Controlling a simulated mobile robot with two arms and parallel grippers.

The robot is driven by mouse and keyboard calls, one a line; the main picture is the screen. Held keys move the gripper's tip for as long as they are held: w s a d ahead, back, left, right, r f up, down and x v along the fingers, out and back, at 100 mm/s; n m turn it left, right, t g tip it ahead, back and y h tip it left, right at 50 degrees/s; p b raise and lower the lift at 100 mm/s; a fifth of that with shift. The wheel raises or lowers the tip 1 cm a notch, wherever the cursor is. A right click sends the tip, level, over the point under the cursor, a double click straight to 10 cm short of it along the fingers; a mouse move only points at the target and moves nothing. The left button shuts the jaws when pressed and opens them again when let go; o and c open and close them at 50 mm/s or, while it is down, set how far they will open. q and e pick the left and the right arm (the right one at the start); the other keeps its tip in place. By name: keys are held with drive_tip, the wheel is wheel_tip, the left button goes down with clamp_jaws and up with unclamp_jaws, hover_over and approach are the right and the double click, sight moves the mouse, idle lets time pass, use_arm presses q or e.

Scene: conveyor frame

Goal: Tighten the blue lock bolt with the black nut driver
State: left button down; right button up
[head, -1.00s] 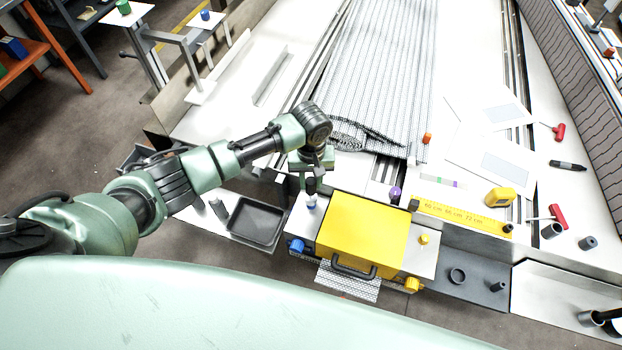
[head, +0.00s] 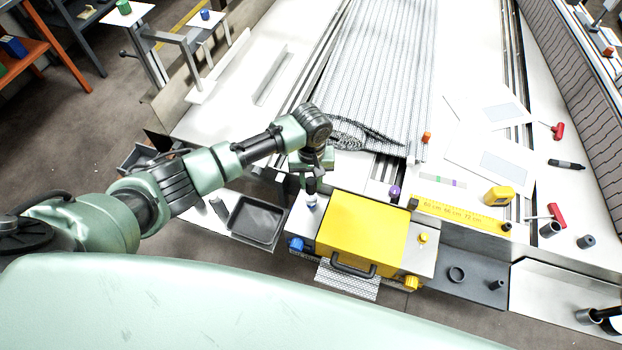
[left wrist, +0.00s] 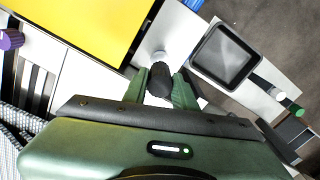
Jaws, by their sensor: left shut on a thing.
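My left gripper (head: 312,172) is shut on the black nut driver (head: 311,186) and holds it upright over the left part of the unit with the yellow cover. The dark driver body also shows between the fingers in the left wrist view (left wrist: 160,78). A pale collar and a small blue bolt part (head: 312,206) show at the driver's lower end. The driver's end looks to be at the bolt, but I cannot tell how far it is seated. My right gripper is not in view.
The yellow cover (head: 362,232) with a dark handle stands just right of the driver. A blue knob (head: 297,244) is on the unit's front. A black tray (head: 256,220) lies to the left. A purple knob (head: 394,190) and yellow ruler (head: 462,215) lie to the right.

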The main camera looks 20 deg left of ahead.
use_arm(q)
drive_tip(key=shift+f+b, duration=0.45)
drive_tip(key=shift+f, duration=0.5)
drive_tip(key=shift+p, duration=0.35)
drive_tip(key=shift+f, duration=0.1)
